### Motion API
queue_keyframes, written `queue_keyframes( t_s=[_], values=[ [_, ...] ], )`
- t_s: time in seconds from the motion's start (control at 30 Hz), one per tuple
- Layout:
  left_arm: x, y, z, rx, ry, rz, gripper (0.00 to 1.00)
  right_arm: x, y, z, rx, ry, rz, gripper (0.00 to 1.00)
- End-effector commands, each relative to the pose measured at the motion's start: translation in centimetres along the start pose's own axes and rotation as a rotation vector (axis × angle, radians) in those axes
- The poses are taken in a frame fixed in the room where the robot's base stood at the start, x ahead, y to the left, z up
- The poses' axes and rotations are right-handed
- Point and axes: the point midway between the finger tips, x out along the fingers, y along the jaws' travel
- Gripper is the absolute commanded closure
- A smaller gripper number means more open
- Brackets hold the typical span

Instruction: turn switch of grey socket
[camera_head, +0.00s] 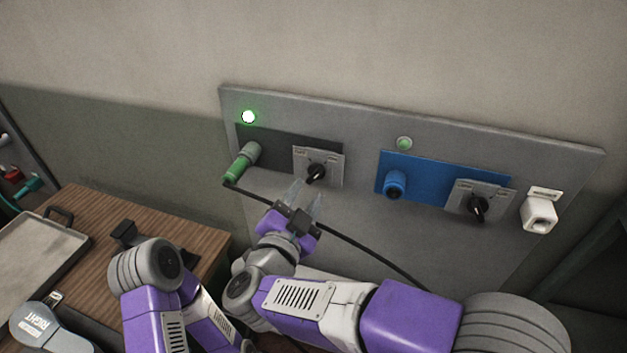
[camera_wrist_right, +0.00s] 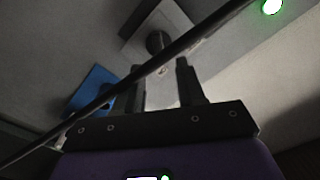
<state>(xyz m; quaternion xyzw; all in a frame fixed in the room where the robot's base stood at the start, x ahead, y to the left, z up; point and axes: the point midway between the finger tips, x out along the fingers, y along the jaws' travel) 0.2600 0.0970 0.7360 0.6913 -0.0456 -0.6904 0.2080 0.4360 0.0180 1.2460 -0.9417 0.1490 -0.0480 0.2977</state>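The grey socket (camera_head: 250,150) is at the left of the wall panel, with a green plug (camera_head: 238,170) in it and a black cable. Its switch (camera_head: 316,172), a black knob on a light grey plate, sits just right of it. The knob also shows in the right wrist view (camera_wrist_right: 157,42), beyond the fingertips. My right gripper (camera_head: 306,199) is open and empty, just below the switch, apart from it. In the wrist view its fingers (camera_wrist_right: 162,82) stand apart, pointing toward the switch plate.
A green lamp (camera_head: 248,117) is lit above the grey socket. The black cable (camera_head: 350,238) passes close to my right gripper. Further right are a blue socket (camera_head: 395,186), its switch (camera_head: 478,208), an unlit lamp (camera_head: 405,143) and a white box (camera_head: 539,214). A wooden table (camera_head: 190,243) stands left.

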Motion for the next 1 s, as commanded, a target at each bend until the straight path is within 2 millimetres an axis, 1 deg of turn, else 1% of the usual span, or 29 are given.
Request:
queue_keyframes(
  t_s=[0.03, 0.1, 0.3, 0.43, 0.67, 0.7, 0.93, 0.97, 1.0],
  values=[
    [0.0, 0.0, 0.0, 0.0, 0.0, 0.0, 0.57, 1.0, 0.1, -0.1, 0.0, 0.002, 0.003, 0.61],
    [0.0, 0.0, 0.0, 0.0, 0.0, 0.0, 0.57, 2.2, 0.1, 0.0, -0.001, 0.001, 0.004, 0.61],
    [0.0, 0.0, 0.0, 0.0, 0.001, 0.0, 0.57, 4.7, 0.0, 0.0, 0.0, 0.001, 0.001, 0.61],
    [0.1, 0.0, 0.0, 0.0, 0.0, 0.0, 0.57, 5.4, 0.0, 0.0, -0.002, 0.001, 0.0, 0.61],
    [0.1, 0.0, 0.0, 0.0, 0.0, 0.0, 0.57, 5.5, 0.0, 0.0, -0.002, 0.0, 0.0, 0.61],
    [0.1, 0.0, 0.0, 0.0, 0.0, 0.0, 0.57, 5.5, 0.0, 0.0, -0.002, 0.0, 0.0, 0.62],
    [0.1, 0.0, 0.0, 0.0, 0.0, 0.0, 0.57, 5.5, 0.0, 0.0, -0.001, 0.0, 0.0, 0.97],
    [0.1, 0.0, 0.0, 0.0, 0.0, 0.0, 0.57, 5.5, 0.0, 0.0, -0.001, 0.0, 0.0, 1.0],
    [0.1, 0.0, 0.0, 0.0, 0.0, 0.0, 0.57, 5.5, 0.0, 0.0, -0.001, 0.0, 0.0, 1.0]
  ],
)
